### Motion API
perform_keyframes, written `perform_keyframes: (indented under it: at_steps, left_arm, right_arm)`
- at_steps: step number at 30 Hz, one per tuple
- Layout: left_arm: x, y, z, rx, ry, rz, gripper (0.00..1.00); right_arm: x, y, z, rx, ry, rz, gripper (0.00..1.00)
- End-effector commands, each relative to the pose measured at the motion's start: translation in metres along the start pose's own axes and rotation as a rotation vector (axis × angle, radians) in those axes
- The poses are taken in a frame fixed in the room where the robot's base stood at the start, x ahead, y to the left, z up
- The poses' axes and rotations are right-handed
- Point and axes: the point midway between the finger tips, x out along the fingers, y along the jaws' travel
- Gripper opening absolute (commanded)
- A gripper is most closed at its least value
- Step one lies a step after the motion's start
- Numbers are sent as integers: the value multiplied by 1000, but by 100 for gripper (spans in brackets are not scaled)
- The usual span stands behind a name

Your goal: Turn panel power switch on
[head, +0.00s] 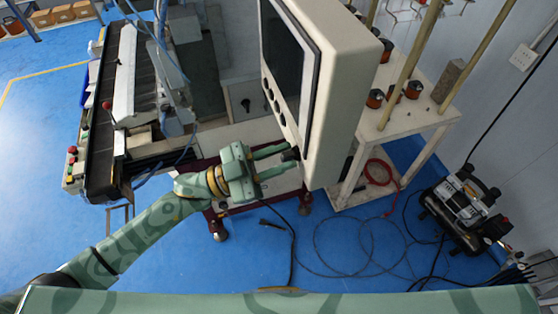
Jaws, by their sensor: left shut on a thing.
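The control panel (338,105) is a tall cream box with a dark screen (283,58) and a column of dark round knobs (269,95) on its left-facing side. My left gripper (289,160) reaches the panel's lower front from the left. Its two green fingers are shut on a small dark knob, which looks like the power switch (291,154), near the panel's bottom edge. The fingers partly hide the switch, and its on or off position cannot be told. My right gripper is not in view.
A white shelf table (400,110) with several coils stands right of the panel. A black compressor (465,210) and loose cables lie on the blue floor at right. A dark conveyor-like machine (105,125) stands at left. The floor in front is mostly clear.

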Motion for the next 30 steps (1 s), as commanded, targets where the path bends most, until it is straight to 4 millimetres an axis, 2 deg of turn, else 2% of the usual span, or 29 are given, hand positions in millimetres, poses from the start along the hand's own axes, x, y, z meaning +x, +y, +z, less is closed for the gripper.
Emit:
perform_keyframes:
  at_steps: [1, 12, 30]
  left_arm:
    - [-1, 0, 3, 43, -1, 19, 0]
    - [-1, -1, 2, 369, -1, 154, 0]
    - [0, -2, 0, 884, -1, 367, 0]
  right_arm:
    - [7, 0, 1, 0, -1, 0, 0]
    - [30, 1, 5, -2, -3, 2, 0]
    - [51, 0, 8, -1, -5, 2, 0]
